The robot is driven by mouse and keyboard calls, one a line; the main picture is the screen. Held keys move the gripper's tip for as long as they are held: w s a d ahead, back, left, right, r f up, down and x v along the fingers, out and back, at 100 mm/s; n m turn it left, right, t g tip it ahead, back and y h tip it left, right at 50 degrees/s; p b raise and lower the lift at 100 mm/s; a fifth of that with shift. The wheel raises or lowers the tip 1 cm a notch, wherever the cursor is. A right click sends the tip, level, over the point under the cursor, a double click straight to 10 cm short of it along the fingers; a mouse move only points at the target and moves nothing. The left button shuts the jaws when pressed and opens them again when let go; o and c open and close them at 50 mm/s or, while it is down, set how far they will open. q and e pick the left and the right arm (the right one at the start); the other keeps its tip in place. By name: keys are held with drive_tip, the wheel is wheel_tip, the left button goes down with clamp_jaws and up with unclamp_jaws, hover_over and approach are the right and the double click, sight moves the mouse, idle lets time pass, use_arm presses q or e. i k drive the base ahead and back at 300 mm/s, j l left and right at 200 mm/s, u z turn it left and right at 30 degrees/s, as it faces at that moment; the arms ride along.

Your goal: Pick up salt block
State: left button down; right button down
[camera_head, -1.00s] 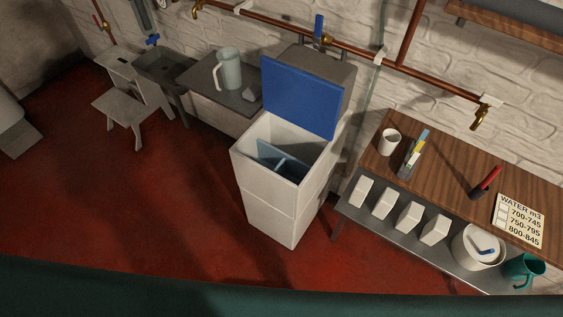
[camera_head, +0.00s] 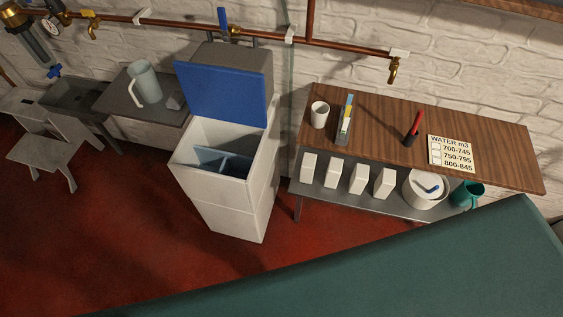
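Several white salt blocks stand in a row on the grey lower shelf (camera_head: 335,197) of the wooden table. From left to right they are a first salt block (camera_head: 308,167), a second (camera_head: 333,173), a third (camera_head: 359,178) and a last one (camera_head: 384,183). They are upright, with small gaps between them. A white softener cabinet (camera_head: 233,205) with its blue lid (camera_head: 222,92) raised stands to their left; a blue-grey divider shows inside. Neither of my grippers is in view.
The wooden tabletop (camera_head: 375,132) holds a white cup (camera_head: 319,114), a test-strip holder (camera_head: 344,120), a red marker (camera_head: 412,128) and a water card (camera_head: 451,154). A white bucket (camera_head: 425,190) and a green jug (camera_head: 467,194) stand right of the blocks. Red floor (camera_head: 150,245) is open in front.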

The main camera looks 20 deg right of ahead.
sight(308, 164)
drive_tip(key=j+z, duration=0.15)
drive_tip(key=j, duration=0.35)
drive_tip(key=k+j+z, duration=0.1)
drive_tip(key=j, duration=0.35)
drive_tip(key=j+z, duration=0.15)
drive_tip(key=j, duration=0.35)
drive_tip(key=k+j+z, duration=0.1)
drive_tip(key=j, duration=0.35)
drive_tip(key=k, duration=0.05)
